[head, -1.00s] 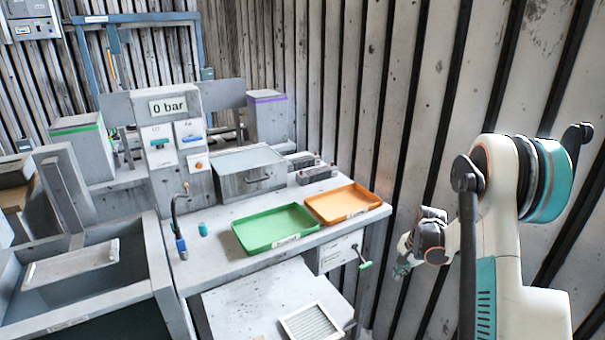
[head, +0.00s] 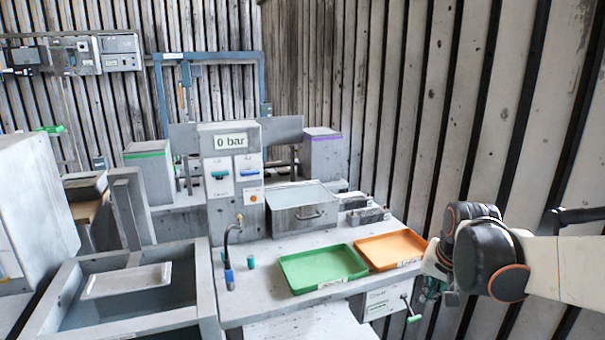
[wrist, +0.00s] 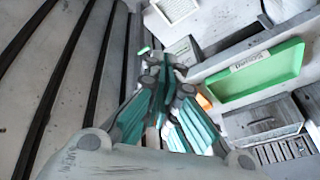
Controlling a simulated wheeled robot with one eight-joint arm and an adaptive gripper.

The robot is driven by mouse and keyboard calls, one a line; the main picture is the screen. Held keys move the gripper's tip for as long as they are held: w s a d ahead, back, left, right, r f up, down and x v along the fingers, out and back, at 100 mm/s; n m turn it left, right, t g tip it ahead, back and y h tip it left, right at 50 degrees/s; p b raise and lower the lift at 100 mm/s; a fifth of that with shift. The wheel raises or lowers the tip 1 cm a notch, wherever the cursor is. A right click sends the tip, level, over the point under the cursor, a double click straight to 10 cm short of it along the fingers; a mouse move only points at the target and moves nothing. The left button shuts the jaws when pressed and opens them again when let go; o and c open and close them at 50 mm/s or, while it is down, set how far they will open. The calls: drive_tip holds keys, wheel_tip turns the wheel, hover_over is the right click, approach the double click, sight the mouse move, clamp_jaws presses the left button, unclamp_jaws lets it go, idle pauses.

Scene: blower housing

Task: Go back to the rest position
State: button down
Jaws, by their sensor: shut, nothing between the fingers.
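My gripper (head: 434,284) is at the right of the head view, beside the right end of the workbench and just below the orange tray's right corner. In the wrist view its teal fingers (wrist: 165,118) are close together with nothing held between them. My arm reaches in from the right edge of the head view. No rest position is marked in the views.
The workbench bears a green tray (head: 322,284), an orange tray (head: 390,252) and a grey lidded box (head: 302,222). A green-handled lever (head: 413,318) is close to my gripper. A slatted wall (head: 400,110) runs behind it. A sink (head: 60,318) is at left.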

drive_tip(key=s+a+r+n+t, duration=0.1)
drive_tip(key=s+a+n, duration=0.2)
drive_tip(key=s, duration=0.7)
drive_tip(key=s+a+r+n+t, duration=0.1)
drive_tip(key=s+a+n, duration=0.2)
drive_tip(key=s, duration=0.6)
drive_tip(key=a, duration=0.2)
drive_tip(key=shift+s+a+t+b, duration=0.3)
drive_tip(key=shift+s+t+b, duration=0.05)
drive_tip(key=shift+t, duration=0.05)
drive_tip(key=c, duration=2.3)
unclamp_jaws()
